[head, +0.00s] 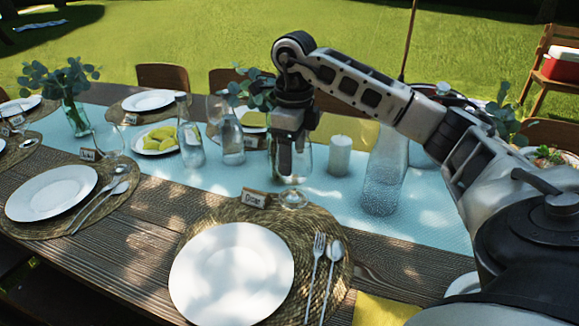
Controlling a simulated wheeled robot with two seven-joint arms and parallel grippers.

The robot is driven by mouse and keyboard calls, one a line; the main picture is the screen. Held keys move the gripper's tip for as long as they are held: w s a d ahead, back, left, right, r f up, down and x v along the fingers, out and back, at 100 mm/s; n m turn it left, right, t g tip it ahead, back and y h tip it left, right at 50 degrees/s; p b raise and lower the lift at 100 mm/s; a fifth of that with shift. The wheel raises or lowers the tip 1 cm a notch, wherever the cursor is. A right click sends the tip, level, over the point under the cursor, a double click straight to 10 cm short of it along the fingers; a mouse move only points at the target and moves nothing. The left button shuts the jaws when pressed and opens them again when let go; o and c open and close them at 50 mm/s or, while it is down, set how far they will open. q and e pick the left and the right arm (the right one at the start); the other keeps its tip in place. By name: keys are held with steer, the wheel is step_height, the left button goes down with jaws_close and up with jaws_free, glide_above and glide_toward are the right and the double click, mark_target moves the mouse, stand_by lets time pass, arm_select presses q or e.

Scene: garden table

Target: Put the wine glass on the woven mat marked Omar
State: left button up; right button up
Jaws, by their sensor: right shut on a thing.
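The wine glass (294,199) is clear and upright, with its foot showing at the far edge of the woven mat marked Omar (200,219). I cannot tell whether the foot touches the mat or hangs just above it. My right gripper (292,170) points down and is shut on the wine glass, hiding part of its bowl. The Omar name card (254,198) stands on the mat's far edge, left of the glass. My left gripper is not in view.
The mat holds a white plate (232,274), a fork (315,270) and a spoon (331,270). A glass carafe (384,180) and a white candle (340,156) stand to the right. Bottles (190,143) and a lemon plate (158,140) stand further left.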

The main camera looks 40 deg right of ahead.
steer(key=w+f, duration=0.1)
steer(key=w+d+f, duration=0.1)
steer(key=f, duration=0.1)
steer(key=shift+w, duration=0.15)
steer(key=shift+w+f, duration=0.1)
steer(key=shift+f, duration=1.65)
steer(key=o, duration=1.3)
steer(key=shift+o, duration=0.2)
step_height(320, 180, up, 12)
steer(key=shift+p, duration=0.35)
